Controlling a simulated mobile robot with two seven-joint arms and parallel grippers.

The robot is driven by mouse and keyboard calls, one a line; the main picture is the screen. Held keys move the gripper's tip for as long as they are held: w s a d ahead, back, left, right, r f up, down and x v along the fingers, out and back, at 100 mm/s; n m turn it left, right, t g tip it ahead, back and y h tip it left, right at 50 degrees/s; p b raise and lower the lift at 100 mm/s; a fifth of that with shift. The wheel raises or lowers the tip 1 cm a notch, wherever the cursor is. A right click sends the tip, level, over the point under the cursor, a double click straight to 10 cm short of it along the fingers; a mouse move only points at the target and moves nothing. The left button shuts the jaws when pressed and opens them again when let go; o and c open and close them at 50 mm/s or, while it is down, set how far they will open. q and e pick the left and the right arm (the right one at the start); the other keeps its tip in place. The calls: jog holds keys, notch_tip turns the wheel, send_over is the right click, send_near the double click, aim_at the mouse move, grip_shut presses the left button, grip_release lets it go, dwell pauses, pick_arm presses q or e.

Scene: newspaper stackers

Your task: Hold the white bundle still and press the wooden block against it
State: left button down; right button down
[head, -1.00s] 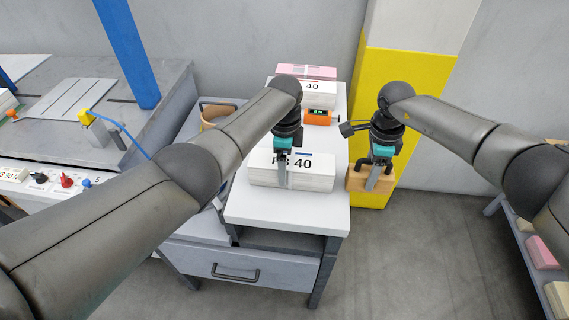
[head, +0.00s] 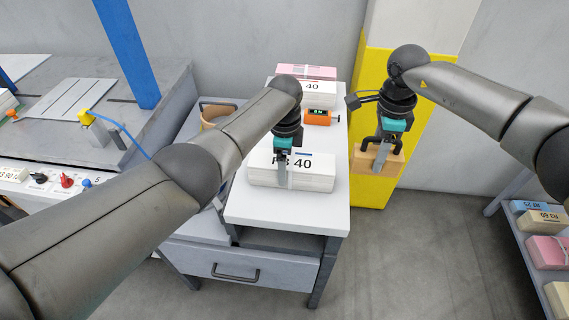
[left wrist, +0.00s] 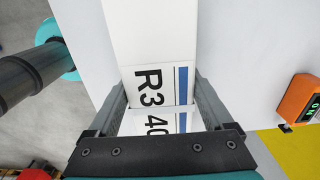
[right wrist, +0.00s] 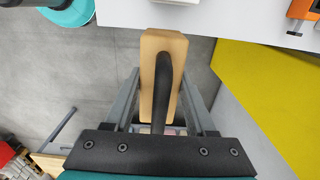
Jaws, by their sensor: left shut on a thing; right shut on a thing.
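The white bundle (head: 315,172), labelled R3 40, lies on the white tabletop. My left gripper (head: 283,178) is shut on it from above; in the left wrist view the fingers (left wrist: 160,108) straddle the bundle (left wrist: 150,45). The wooden block (head: 378,162) has a dark handle.
The white table (head: 285,209) has a drawer below. An orange device (head: 318,117) and another bundle (head: 318,98) with pink on top stand behind. A yellow pillar (head: 357,100) rises behind the block. A shelf with several bundles (head: 545,250) stands at the right. A workbench (head: 60,130) is at the left.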

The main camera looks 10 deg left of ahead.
pick_arm(q)
jog(key=shift+d, duration=0.1)
grip_release()
notch_tip(320, 180, up, 12)
dwell(0.6)
dwell(0.4)
